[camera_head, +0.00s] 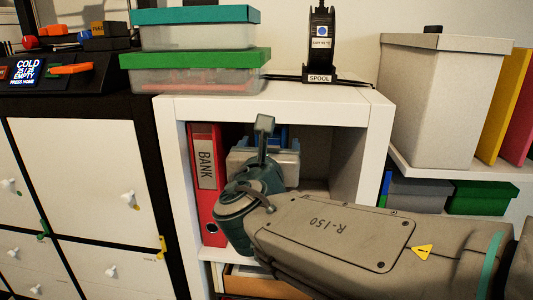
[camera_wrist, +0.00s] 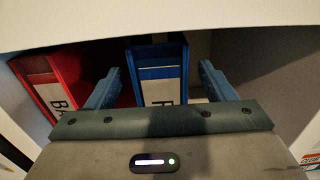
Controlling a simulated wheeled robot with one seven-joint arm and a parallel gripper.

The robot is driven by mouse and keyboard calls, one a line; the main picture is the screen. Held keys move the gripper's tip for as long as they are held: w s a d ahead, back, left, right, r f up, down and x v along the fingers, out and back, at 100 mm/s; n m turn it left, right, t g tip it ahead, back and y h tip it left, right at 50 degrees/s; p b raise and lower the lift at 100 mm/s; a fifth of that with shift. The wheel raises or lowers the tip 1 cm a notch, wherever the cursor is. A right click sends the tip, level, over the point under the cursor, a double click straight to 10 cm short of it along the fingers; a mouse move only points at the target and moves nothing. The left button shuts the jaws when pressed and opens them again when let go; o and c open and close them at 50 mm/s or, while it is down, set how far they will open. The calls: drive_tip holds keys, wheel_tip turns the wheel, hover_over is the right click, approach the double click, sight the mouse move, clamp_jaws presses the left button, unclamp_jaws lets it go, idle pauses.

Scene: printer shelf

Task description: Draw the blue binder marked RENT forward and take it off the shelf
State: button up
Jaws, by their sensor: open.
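The blue binder (camera_wrist: 159,72) stands upright in the shelf compartment in the wrist view. Its white label shows only the start of its lettering; the lower part is hidden behind my gripper. My gripper (camera_wrist: 160,85) is open, with one blue finger to the left of the binder's spine and one to the right. Gaps show between the fingers and the binder. In the head view my gripper and arm cover nearly all of the binder, and the fingertips are hidden inside the compartment.
A red binder marked BANK (camera_head: 206,180) stands left of the blue one. The white shelf (camera_head: 340,108) closes over the compartment, and its right part is empty. Lidded boxes (camera_head: 195,60) and a spool holder (camera_head: 320,45) stand on top. A lidded bin (camera_head: 430,100) is at right.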

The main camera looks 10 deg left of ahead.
drive_tip(key=w, duration=0.5)
drive_tip(key=shift+a+p, duration=0.15)
drive_tip(key=shift+p, duration=0.25)
clamp_jaws()
